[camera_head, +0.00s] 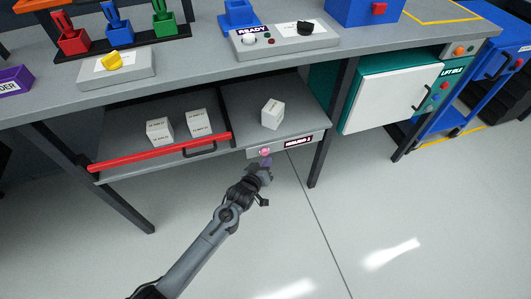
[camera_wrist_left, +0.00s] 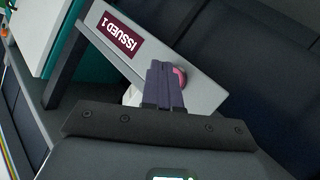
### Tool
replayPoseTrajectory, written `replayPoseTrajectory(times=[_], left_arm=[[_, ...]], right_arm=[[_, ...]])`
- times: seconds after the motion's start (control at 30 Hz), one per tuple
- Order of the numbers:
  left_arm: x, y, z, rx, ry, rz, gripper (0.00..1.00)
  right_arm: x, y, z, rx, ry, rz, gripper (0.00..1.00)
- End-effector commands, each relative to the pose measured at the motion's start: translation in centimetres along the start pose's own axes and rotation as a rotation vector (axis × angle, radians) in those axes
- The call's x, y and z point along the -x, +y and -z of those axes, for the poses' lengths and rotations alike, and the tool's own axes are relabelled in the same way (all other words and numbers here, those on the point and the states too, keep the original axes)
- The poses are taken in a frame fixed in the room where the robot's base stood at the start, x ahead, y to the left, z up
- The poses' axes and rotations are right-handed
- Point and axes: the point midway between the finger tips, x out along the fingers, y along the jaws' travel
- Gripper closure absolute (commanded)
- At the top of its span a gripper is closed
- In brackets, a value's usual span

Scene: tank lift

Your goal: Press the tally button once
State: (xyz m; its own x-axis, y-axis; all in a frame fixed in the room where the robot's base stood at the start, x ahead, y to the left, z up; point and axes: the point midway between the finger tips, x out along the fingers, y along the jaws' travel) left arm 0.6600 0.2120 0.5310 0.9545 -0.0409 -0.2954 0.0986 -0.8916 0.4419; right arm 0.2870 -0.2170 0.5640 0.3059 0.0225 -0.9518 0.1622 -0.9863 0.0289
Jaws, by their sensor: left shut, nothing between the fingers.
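The tally button is a small pink-red knob (camera_head: 265,152) on the grey front strip under the lower shelf. It also shows in the left wrist view (camera_wrist_left: 180,76), partly behind my fingers. To its right, a dark display reads "ISSUED 1" in the left wrist view (camera_wrist_left: 118,36); it also shows in the head view (camera_head: 298,141). My left gripper (camera_head: 265,164) is shut and empty, its fingertips (camera_wrist_left: 162,72) right at the button. I cannot tell whether they touch it. My right gripper is not in view.
White labelled boxes (camera_head: 159,130) sit on the lower shelf behind a red bar (camera_head: 160,154). A single white box (camera_head: 272,114) stands above the button. A table leg (camera_head: 333,120) is to the right. The floor in front is clear.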

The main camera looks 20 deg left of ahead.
Motion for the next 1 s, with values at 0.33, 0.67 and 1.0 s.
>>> replayPoseTrajectory(times=[0.33, 0.67, 1.0], left_arm=[[0.3, 0.2, -0.1, 0.0, -0.001, -0.001, 1.0], [2.2, 1.8, -1.4, 0.001, -0.002, -0.001, 1.0], [3.5, 2.5, -2.5, 0.0, 0.0, 0.0, 1.0]], right_arm=[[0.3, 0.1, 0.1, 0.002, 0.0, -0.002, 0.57], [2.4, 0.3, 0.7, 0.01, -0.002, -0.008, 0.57], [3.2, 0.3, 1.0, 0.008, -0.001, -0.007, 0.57]])
